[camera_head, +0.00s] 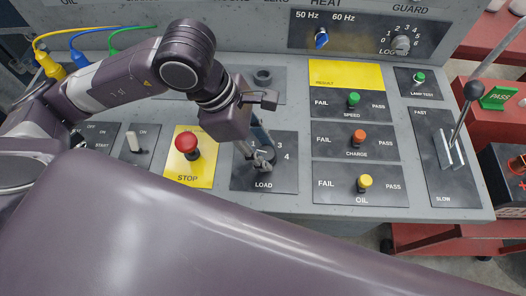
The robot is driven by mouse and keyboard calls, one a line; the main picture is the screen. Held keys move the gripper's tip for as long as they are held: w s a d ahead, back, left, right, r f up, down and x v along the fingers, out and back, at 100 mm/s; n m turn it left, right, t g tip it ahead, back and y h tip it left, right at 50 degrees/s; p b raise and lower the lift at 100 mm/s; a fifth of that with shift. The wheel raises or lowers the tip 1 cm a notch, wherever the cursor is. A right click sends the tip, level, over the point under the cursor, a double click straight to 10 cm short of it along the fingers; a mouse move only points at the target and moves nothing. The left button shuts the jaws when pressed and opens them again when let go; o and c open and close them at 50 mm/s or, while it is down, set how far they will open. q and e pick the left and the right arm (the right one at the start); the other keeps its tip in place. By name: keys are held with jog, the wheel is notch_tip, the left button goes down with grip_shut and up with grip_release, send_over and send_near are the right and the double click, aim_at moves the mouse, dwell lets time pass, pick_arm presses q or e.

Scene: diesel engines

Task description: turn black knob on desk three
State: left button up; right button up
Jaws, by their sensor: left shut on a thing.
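My left gripper (260,160) reaches down from the left arm onto the LOAD panel (280,182), which has numbers such as 3 and 4 around its dial. The gripper is shut on the knob at the centre of that panel. The fingers hide most of the knob, so its pointing direction cannot be told. My right gripper is not in view.
Left of the LOAD panel is a red STOP button (187,144) on a yellow plate. To its right are green SPEED (353,99), orange CHARGE (359,137) and yellow OIL (365,181) switches. A tall lever (461,122) stands at the far right. A purple part of mine covers the foreground.

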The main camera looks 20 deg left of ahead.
pick_arm(q)
jog(key=shift+n, duration=0.3)
jog(key=o, duration=1.2)
jog(key=shift+c, duration=0.2)
jog(key=shift+r, duration=0.1)
jog(key=v, duration=1.2)
jog(key=shift+s, duration=0.1)
